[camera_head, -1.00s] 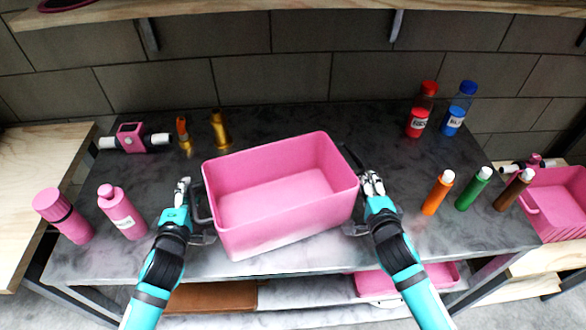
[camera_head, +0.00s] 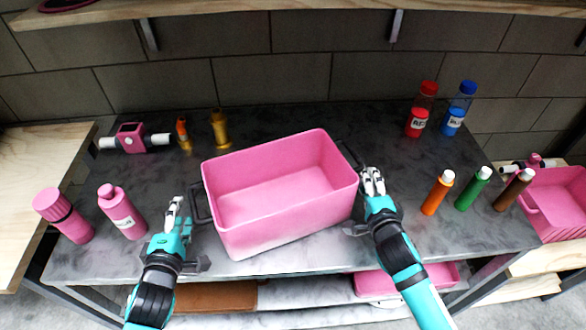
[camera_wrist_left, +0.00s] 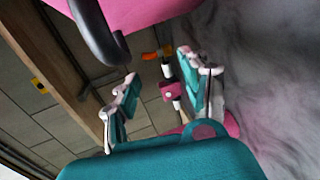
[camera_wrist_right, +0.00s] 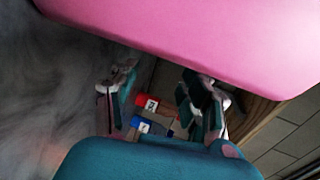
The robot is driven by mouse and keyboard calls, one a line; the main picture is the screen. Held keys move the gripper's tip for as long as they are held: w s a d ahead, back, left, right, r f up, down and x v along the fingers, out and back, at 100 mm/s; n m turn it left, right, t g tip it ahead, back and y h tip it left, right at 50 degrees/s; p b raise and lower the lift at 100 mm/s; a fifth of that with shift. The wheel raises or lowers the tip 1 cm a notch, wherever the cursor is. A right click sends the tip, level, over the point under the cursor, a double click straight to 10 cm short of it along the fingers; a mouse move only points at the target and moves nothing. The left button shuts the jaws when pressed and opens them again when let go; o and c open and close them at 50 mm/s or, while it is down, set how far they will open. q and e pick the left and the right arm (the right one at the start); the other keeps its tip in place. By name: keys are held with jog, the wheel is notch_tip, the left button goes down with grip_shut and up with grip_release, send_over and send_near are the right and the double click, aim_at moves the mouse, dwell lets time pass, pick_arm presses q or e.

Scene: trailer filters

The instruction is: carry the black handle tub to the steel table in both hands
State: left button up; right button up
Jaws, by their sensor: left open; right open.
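The pink tub (camera_head: 280,195) with black handles stands on the dark marbled tabletop (camera_head: 330,255) in the head view, slightly turned and empty. Its left black handle (camera_head: 200,203) shows in the head view and also in the left wrist view (camera_wrist_left: 98,35). Its right handle (camera_head: 348,154) shows at the far right side. My left gripper (camera_head: 176,212) is open and empty, to the left of the left handle and apart from it. My right gripper (camera_head: 372,180) is open, close beside the tub's right wall; the tub wall fills the top of the right wrist view (camera_wrist_right: 190,35).
Pink bottles (camera_head: 122,212) stand left of my left gripper. Orange, green and brown bottles (camera_head: 437,193) stand right of my right gripper. Red and blue bottles (camera_head: 421,110) stand at the back right. A pink basket (camera_head: 555,205) is at the far right. A shelf (camera_head: 290,12) hangs above.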

jog(key=shift+s, duration=0.1)
pick_arm(q)
jog(key=shift+s+r, duration=0.15)
jog(key=shift+s, duration=0.35)
pick_arm(e)
jog(key=v, duration=1.2)
pick_arm(q)
jog(key=shift+s, duration=0.1)
pick_arm(e)
jog(key=shift+r, duration=0.1)
pick_arm(q)
jog(key=p+v, duration=0.2)
jog(key=v, duration=0.4)
jog(key=shift+s+r, duration=0.15)
jog(key=shift+s, duration=0.25)
pick_arm(e)
jog(key=shift+r, duration=1)
pick_arm(q)
jog(key=shift+r+p, duration=1)
jog(key=shift+p, duration=0.05)
pick_arm(e)
jog(key=v, duration=0.7)
